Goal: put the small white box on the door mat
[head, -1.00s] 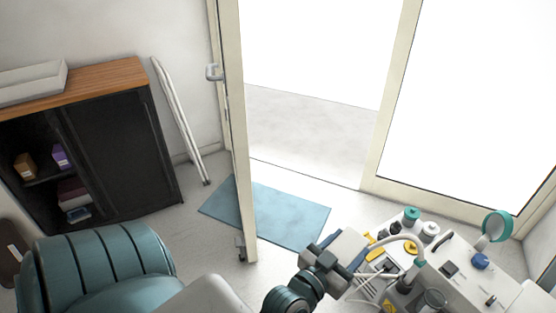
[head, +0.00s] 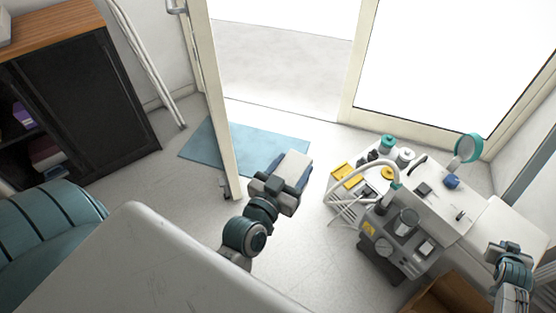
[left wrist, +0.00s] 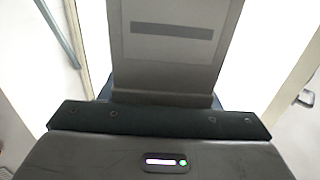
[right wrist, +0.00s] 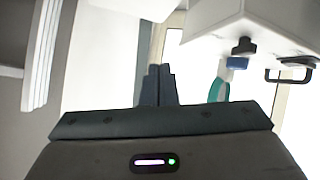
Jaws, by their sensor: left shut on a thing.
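The small white box (head: 295,165) is held in my left gripper (head: 283,176), which is shut on it. The box is in the air and appears in the head view just right of the door edge, by the mat's right end. In the left wrist view the box (left wrist: 168,70) is grey with a dark stripe and hides the fingertips. The blue door mat (head: 260,145) lies flat on the floor at the doorway, partly hidden by the door edge. My right gripper (head: 509,252) is at the right; its fingers (right wrist: 158,85) look together and empty.
The open door (head: 212,100) stands upright across the mat. A dental cart (head: 405,220) with bottles and a hose stands at the right. A black cabinet (head: 90,110) is at the left. Floor (head: 170,190) between is clear.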

